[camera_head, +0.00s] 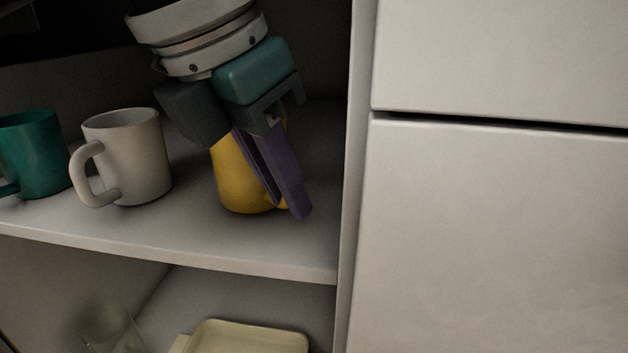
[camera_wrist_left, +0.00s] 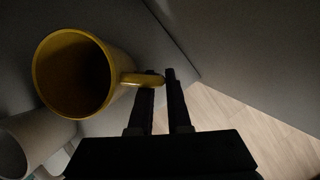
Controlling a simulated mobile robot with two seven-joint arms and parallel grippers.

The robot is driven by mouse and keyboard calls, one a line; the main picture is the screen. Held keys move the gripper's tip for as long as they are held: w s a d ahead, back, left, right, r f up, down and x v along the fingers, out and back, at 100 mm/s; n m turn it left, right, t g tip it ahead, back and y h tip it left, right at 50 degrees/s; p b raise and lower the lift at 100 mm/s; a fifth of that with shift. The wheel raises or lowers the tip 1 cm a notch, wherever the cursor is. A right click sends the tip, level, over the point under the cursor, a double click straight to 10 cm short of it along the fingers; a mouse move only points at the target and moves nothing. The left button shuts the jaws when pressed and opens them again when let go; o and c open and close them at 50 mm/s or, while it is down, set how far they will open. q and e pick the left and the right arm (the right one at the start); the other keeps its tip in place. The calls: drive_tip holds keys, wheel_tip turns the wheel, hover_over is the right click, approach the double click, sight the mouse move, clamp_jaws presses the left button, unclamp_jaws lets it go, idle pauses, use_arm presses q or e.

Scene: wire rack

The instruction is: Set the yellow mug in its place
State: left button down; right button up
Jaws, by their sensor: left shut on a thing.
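The yellow mug (camera_head: 238,184) is on the shelf board at the right end of a row of mugs, upright, partly hidden behind my left gripper (camera_head: 288,208). In the left wrist view the yellow mug (camera_wrist_left: 112,72) shows its open mouth, with its handle pointing right between the dark fingers of my left gripper (camera_wrist_left: 161,78). The fingers are shut on that handle. The mug's base appears to touch the shelf or be very close to it; I cannot tell which. My right gripper is not in view.
A white mug (camera_head: 139,158) stands left of the yellow one, and a green mug (camera_head: 40,156) farther left. The shelf (camera_head: 190,240) ends at an upright panel (camera_head: 352,150) close on the right. Below are a glass (camera_head: 108,326) and a cream tray (camera_head: 250,338).

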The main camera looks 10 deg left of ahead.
use_arm(q)
drive_tip(key=shift+s+a+f, duration=0.1)
drive_tip(key=shift+f, duration=0.2)
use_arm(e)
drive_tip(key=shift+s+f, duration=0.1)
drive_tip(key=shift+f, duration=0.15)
use_arm(q)
drive_tip(key=c, duration=1.3)
unclamp_jaws()
drive_tip(key=o, duration=0.4)
drive_tip(key=shift+o, duration=0.2)
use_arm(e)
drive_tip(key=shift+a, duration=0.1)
use_arm(q)
drive_tip(key=shift+r+p, duration=0.3)
drive_tip(key=shift+p, duration=0.1)
drive_tip(key=shift+s+a+r+p, duration=0.15)
drive_tip(key=shift+s+r+p, duration=0.05)
drive_tip(key=shift+r+p, duration=0.3)
drive_tip(key=s+a+p, duration=0.2)
drive_tip(key=s+a, duration=0.5)
drive_tip(key=s, duration=0.3)
drive_tip(key=shift+f, duration=0.25)
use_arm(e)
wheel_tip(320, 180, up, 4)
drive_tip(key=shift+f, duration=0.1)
